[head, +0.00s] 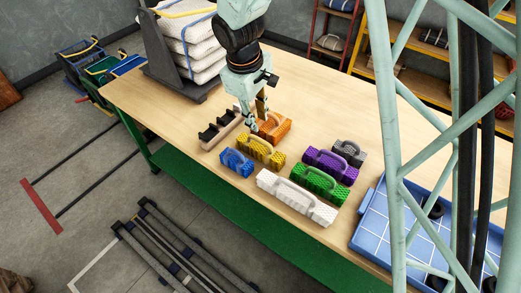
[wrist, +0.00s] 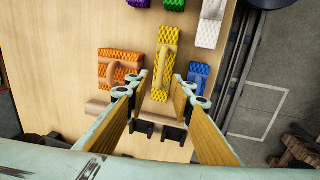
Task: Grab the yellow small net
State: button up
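The yellow small net (head: 260,152) is a woven block with a raised loop handle, lying on the wooden table between the orange net and the blue net. It also shows in the wrist view (wrist: 166,58), upper middle, with its near end between the fingers in the picture. My gripper (head: 256,122) is open and empty above the table, just behind the yellow net and in front of the orange net in the head view. In the wrist view my gripper (wrist: 160,82) has its two fingers well apart. The height gap to the net is hard to tell.
Close by are the orange net (head: 274,127), blue net (head: 236,162) and a dark-and-tan rack (head: 220,130). White (head: 296,198), green (head: 320,184), purple (head: 330,163) and grey (head: 350,152) nets lie to the right. A blue tray (head: 371,225) stands at far right.

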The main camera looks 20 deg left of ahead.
aim_at(261, 141)
dwell(0.4)
jog(key=shift+w+d+f+b, duration=0.1)
jog(key=shift+w+f+b, duration=0.15)
jog(key=shift+f, duration=1.15)
jog(key=shift+w+d+f+b, duration=0.1)
jog(key=shift+w+f, duration=0.15)
jog(key=shift+f, duration=1.15)
jog(key=shift+w+d+f+b, duration=0.1)
jog(key=shift+w+f+b, duration=0.15)
jog(key=shift+f, duration=1.15)
jog(key=shift+f, duration=0.1)
jog(key=shift+w+f+b, duration=0.2)
jog(key=shift+f+b, duration=0.05)
jog(key=shift+f, duration=1)
jog(key=shift+w+f+b, duration=0.15)
jog(key=shift+f+b, duration=0.05)
jog(key=shift+f, duration=1.05)
grip_shut()
